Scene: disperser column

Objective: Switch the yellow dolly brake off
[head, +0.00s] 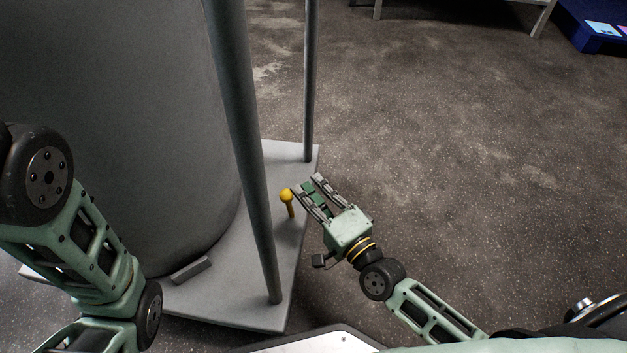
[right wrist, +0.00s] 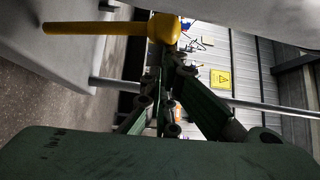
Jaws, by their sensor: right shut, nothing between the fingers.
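The yellow dolly brake (head: 287,196) is a short lever with a round knob, standing up from the grey dolly plate (head: 210,294) near its right edge. In the right wrist view the brake (right wrist: 163,27) crosses the top, its knob just beyond the fingertips and its stem running left. My right gripper (head: 308,184) is shut and empty, just right of the knob. Its fingers (right wrist: 166,72) also show in the right wrist view. Whether they touch the knob I cannot tell. My left arm shows at the left, but its gripper is out of view.
A large grey cylinder (head: 115,120) stands on the dolly. Two grey posts rise from the plate, one in front (head: 243,130) and one behind (head: 309,80). A blue object (head: 592,28) lies at the far top right. The floor right of the dolly is clear.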

